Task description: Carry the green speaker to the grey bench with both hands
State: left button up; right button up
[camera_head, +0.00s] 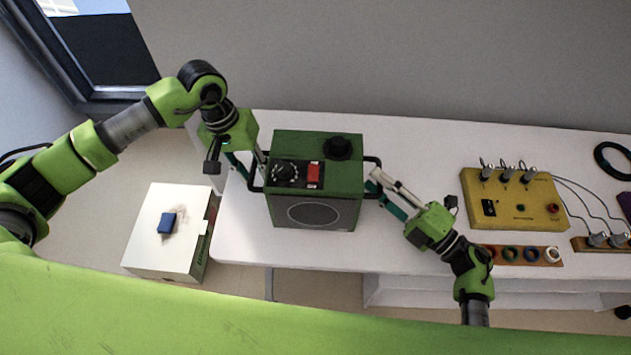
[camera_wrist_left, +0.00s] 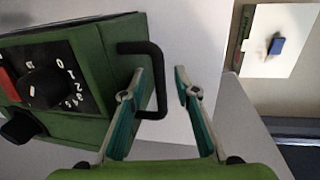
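The green speaker (camera_head: 330,165) stands upright on a pale, whitish bench (camera_head: 240,235), with a round grille, a red switch and black knobs. It has a black handle on each side. My left gripper (camera_head: 252,166) is at its left handle. In the left wrist view the left fingers (camera_wrist_left: 160,95) are apart, one on each side of the handle bar (camera_wrist_left: 158,85), with a gap to the outer finger. My right gripper (camera_head: 377,184) is at the right handle, its fingers looking spread; whether they touch the handle is hard to see.
A yellow box (camera_head: 515,212) with plugs and cables stands to the right, behind a wooden strip (camera_head: 522,255) with coloured rings. A black ring (camera_head: 612,160) lies at the far right. A white box (camera_head: 150,240) with a blue block (camera_head: 167,223) stands lower left. A wall is behind.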

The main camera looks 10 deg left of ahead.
pick_arm(q)
grip_shut()
pick_arm(e)
grip_shut()
